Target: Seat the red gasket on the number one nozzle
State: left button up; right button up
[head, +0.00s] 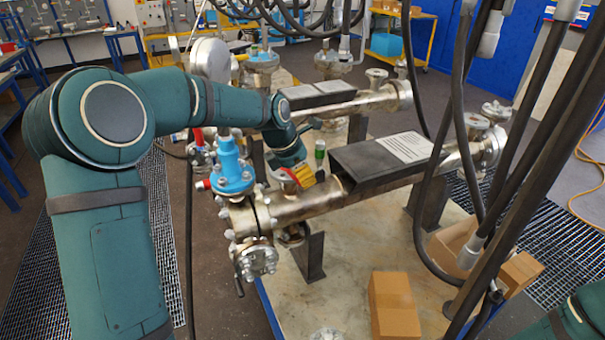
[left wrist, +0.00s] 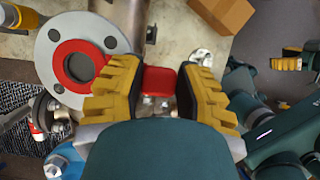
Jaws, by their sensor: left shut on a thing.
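The red gasket (left wrist: 58,65) shows in the left wrist view as a flat ring with a tab. The ring lies over the face of a grey nozzle flange (left wrist: 82,24), about centred around its dark bore. I cannot tell whether it touches the face, and no nozzle number is readable. My left gripper (left wrist: 160,88) is shut on the tab, beside the flange; one yellow finger hides where tab and ring meet. In the head view the left gripper (head: 305,177) is at the near pipe, mostly hidden by its wrist. My right gripper (left wrist: 288,62) shows small in the left wrist view; its opening is unclear.
A blue valve (head: 233,168) with a red part stands left of the left gripper. A dark sloped box (head: 380,160) covers the pipe to the right. Cardboard boxes (head: 394,305) sit on the skid's right side. Black hoses (head: 462,110) hang at right.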

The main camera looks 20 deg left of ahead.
pick_arm(q)
jog(key=shift+f, duration=0.15)
jog(key=o, duration=1.5)
jog(key=shift+o, duration=0.2)
notch_tip(320, 180, up, 5)
jog(key=p, duration=0.4)
jog(key=shift+r+p, duration=1.1)
jog(key=shift+p, duration=0.15)
jog(key=shift+f, duration=0.1)
